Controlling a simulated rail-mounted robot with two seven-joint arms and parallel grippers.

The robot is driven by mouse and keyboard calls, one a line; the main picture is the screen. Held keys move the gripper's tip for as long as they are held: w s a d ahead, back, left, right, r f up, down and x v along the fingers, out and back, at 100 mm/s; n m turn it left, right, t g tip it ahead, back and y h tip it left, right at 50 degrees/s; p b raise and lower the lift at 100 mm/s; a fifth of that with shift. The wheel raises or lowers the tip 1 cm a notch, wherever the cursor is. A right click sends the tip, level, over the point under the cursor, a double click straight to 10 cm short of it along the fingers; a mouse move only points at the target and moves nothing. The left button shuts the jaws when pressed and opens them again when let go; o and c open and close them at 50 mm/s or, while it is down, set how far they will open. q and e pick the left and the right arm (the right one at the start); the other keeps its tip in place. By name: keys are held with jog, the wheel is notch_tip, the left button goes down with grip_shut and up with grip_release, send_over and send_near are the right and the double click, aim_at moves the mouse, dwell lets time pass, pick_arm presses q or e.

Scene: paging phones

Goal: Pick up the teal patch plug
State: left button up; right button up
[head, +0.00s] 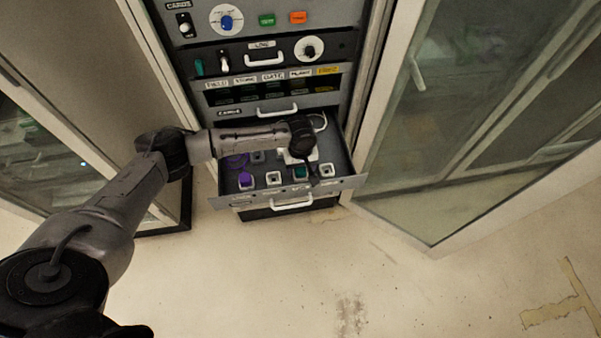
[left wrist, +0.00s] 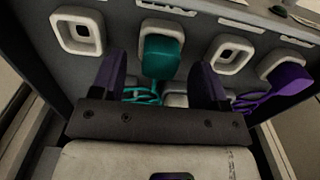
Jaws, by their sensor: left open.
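The teal patch plug (head: 299,172) sits in a white square socket in the open drawer, third from the left in the front row. In the left wrist view the teal plug (left wrist: 161,56) stands between the two dark fingers of my left gripper (left wrist: 159,66), with a teal cord below it. The fingers are spread apart, with a visible gap on each side of the plug. In the head view my left gripper (head: 312,174) reaches down into the drawer beside the plug and partly covers that area. My right gripper is not in view.
A purple plug (head: 246,179) with a purple cord sits at the left end of the row. Empty white sockets (head: 273,178) stand beside the plugs. The drawer front (head: 225,203) and the cabinet's upper panels bound the space. Glass doors stand at both sides.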

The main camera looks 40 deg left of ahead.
pick_arm(q)
jog(key=shift+f, duration=1.1)
jog(key=c, duration=1)
jog(key=shift+r, duration=0.1)
